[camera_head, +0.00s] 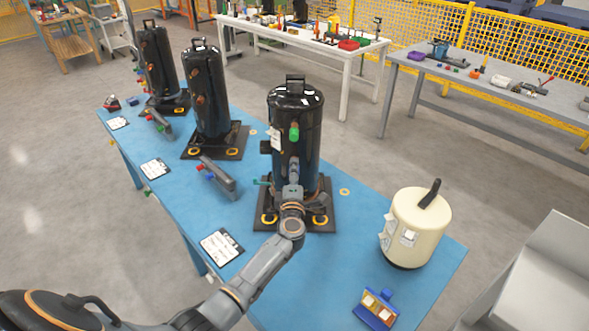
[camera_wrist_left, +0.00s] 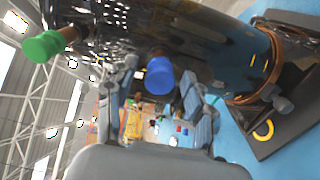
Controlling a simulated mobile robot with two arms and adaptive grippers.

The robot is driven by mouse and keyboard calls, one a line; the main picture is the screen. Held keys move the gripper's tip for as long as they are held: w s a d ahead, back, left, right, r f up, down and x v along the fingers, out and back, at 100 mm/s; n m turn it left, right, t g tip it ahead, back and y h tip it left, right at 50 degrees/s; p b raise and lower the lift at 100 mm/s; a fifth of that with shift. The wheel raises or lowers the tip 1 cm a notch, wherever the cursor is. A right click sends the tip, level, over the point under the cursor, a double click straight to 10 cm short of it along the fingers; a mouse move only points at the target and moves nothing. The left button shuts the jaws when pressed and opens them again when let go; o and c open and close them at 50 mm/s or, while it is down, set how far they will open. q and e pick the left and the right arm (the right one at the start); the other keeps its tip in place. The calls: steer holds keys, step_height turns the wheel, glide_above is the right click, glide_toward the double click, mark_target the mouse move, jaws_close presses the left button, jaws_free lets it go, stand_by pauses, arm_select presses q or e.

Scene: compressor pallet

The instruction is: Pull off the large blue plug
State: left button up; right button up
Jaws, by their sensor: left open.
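The large blue plug (camera_wrist_left: 160,76) sits on the side of the nearest black compressor (camera_head: 296,128), which also shows in the left wrist view (camera_wrist_left: 215,50). In the head view the plug is hidden behind my gripper. My left gripper (camera_head: 293,168) is at the front of that compressor, below its green plug (camera_head: 294,132). In the left wrist view the gripper (camera_wrist_left: 158,72) is open, with one finger on each side of the blue plug. I cannot tell whether the fingers touch it. The green plug (camera_wrist_left: 44,46) is at the upper left there. My right gripper is not in view.
The compressor stands on a dark base plate (camera_head: 328,222) on the blue table (camera_head: 300,270). Two more black compressors (camera_head: 207,92) (camera_head: 158,60) stand behind to the left. A cream tank (camera_head: 418,225) is at the right. A grey tool (camera_head: 218,178) lies left of my gripper.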

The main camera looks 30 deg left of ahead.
arm_select(q)
jaws_close()
steer(key=shift+s+d+f, duration=0.1)
steer(key=shift+f, duration=0.05)
stand_by(0.4)
steer(key=p+v, duration=0.1)
steer(key=v, duration=0.1)
steer(key=shift+s+d+p, duration=0.1)
steer(key=shift+s+p, duration=0.2)
steer(key=shift+p+v, duration=0.6)
steer(key=shift+v, duration=1)
